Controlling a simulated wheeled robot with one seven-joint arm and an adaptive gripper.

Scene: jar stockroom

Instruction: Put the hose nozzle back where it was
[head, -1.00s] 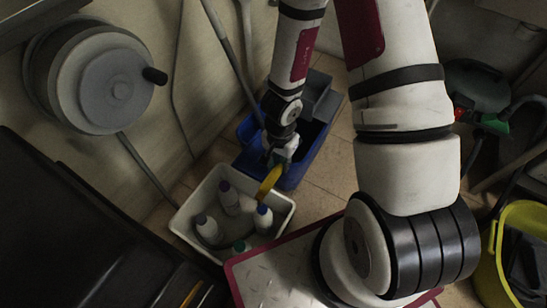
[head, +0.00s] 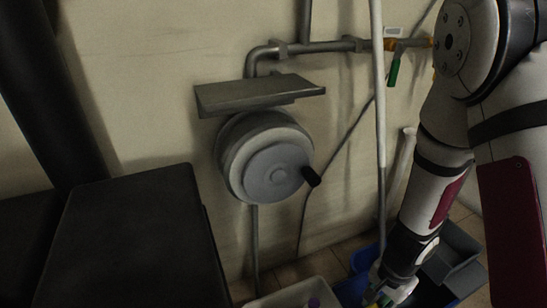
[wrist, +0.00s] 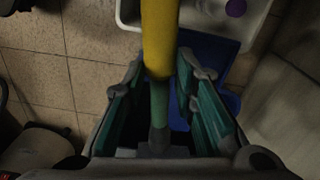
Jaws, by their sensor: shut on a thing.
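The hose nozzle (wrist: 158,40), a yellow length with a green and grey section behind it, is between the fingers of my gripper (wrist: 162,85) in the wrist view. My gripper is shut on it, and its yellow end points away from the palm. In the head view my gripper (head: 380,292) is low at the bottom edge, close to the wall, and the nozzle is mostly hidden or cut off there. The hose reel (head: 272,172), a grey drum with a black handle, hangs on the wall under a grey shelf (head: 260,94).
A pipe (head: 320,46) with a green-handled valve (head: 394,72) runs along the wall. A pale pole (head: 379,130) stands left of my arm. A black surface (head: 130,240) fills the lower left.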

